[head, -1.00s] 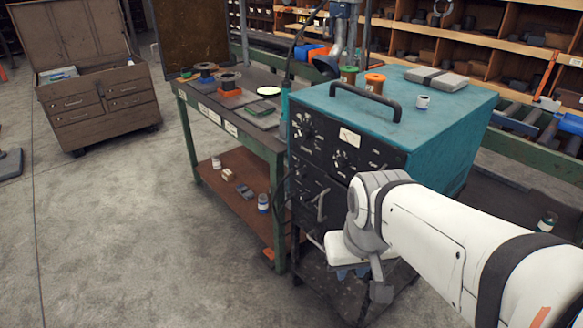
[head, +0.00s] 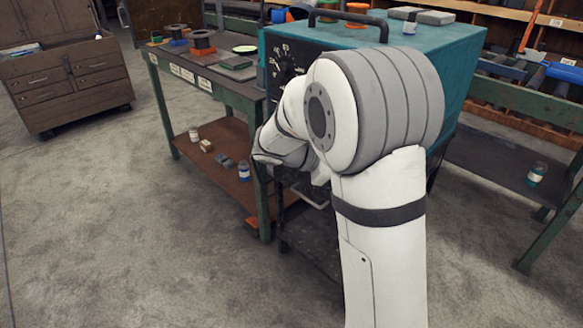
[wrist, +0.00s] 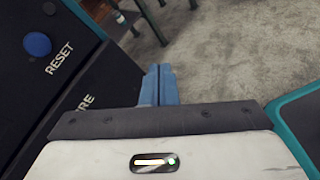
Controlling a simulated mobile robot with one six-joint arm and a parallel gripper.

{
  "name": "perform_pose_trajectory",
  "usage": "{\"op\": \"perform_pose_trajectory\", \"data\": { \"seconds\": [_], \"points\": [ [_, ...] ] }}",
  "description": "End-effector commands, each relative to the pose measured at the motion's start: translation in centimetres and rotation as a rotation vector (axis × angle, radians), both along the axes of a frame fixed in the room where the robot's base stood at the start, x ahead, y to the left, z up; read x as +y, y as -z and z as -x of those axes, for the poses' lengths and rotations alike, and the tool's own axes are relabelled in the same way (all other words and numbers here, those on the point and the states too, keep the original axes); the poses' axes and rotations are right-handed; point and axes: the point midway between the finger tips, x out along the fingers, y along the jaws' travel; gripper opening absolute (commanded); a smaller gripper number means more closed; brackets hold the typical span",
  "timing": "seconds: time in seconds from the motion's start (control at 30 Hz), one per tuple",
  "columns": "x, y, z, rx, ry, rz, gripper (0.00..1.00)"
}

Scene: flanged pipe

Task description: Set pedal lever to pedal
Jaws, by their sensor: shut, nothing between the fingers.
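The teal machine (head: 465,65) with a black front panel (head: 283,62) stands in the middle of the head view. My arm covers most of that panel, and I cannot make out the pedal lever in either current view. In the wrist view the panel (wrist: 62,78) fills the left side, with a blue button (wrist: 37,44) marked RESET and a partly hidden label ending in "RE". My gripper (wrist: 161,84) has its blue fingers together and empty, apart from the button and over the floor in that view. In the head view the gripper is hidden behind my arm.
A green-legged bench (head: 160,100) stands left of the machine, with spools on top and small items on its lower shelf (head: 215,160). A brown drawer chest (head: 70,80) is at far left. The floor at front left is clear.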

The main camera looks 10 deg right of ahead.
Motion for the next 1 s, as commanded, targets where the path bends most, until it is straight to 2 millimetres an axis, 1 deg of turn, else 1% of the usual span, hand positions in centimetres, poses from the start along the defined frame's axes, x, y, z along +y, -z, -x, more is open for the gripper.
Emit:
{"op": "perform_pose_trajectory", "data": {
  "seconds": [0.03, 0.17, 0.2, 0.27, 0.3, 0.4, 0.5, 0.6, 0.8, 0.9, 1.0],
  "points": [
    [0.3, 2.2, -1.7, 0.042, -0.038, 0.068, 0.00],
    [1.4, 4.4, -5.9, 0.130, -0.132, 0.249, 0.00],
    [1.9, 5.1, -7.2, 0.153, -0.159, 0.306, 0.00],
    [2.8, 6.3, -9.1, 0.185, -0.198, 0.391, 0.00],
    [3.5, 7.2, -10.3, 0.206, -0.224, 0.448, 0.00],
    [5.6, 9.5, -13.1, 0.246, -0.282, 0.589, 0.00],
    [7.7, 11.6, -15.3, 0.274, -0.330, 0.714, 0.00],
    [9.9, 13.7, -17.1, 0.290, -0.368, 0.827, 0.00],
    [13.8, 17.6, -19.4, 0.300, -0.425, 1.007, 0.00],
    [15.2, 18.9, -20.0, 0.298, -0.441, 1.067, 0.00],
    [15.9, 19.5, -20.3, 0.298, -0.448, 1.102, 0.00]
  ]
}}
